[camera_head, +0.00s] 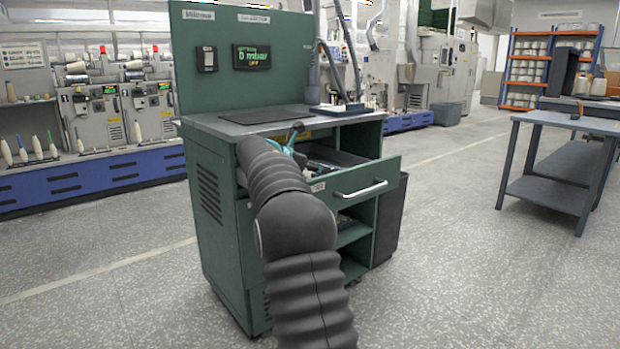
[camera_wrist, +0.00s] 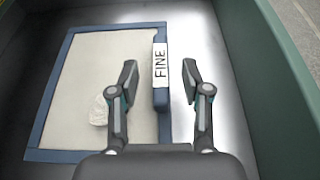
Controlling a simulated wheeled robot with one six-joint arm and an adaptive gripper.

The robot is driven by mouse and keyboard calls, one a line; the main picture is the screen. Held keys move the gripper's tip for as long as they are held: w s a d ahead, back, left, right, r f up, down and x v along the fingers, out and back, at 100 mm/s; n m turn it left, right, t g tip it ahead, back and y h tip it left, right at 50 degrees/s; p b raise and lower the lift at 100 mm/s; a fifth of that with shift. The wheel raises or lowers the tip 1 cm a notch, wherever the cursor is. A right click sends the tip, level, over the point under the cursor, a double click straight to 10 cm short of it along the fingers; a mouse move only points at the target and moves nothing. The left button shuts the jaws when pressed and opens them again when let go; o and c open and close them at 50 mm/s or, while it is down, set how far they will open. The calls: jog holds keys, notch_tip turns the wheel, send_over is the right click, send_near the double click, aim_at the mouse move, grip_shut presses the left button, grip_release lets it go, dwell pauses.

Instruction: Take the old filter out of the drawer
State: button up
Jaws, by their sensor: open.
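The filter is a pale flat panel with a blue frame (camera_wrist: 49,95), lying on the drawer floor in the wrist view. A greyish blotch marks its pale face (camera_wrist: 100,108). Its right side has a blue grip bar with a white label reading "FINE" (camera_wrist: 160,66). My gripper (camera_wrist: 160,82) is open above it, one finger on each side of the bar in the picture; I cannot tell if either touches. In the head view the green cabinet's drawer (camera_head: 352,190) is pulled open, and my arm hides part of it. The filter cannot be made out there.
The drawer's green wall (camera_wrist: 281,70) rises close on the right in the wrist view. The cabinet's worktop (camera_head: 275,119) and back panel (camera_head: 212,85) stand above and behind the drawer. A dark bin (camera_head: 390,220) is beside the cabinet. A grey table (camera_head: 565,122) stands apart at the right.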

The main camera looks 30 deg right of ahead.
jog(key=shift+b+x, duration=0.45)
jog(key=shift+x, duration=2.35)
jog(key=shift+s+r, duration=0.1)
grip_shut()
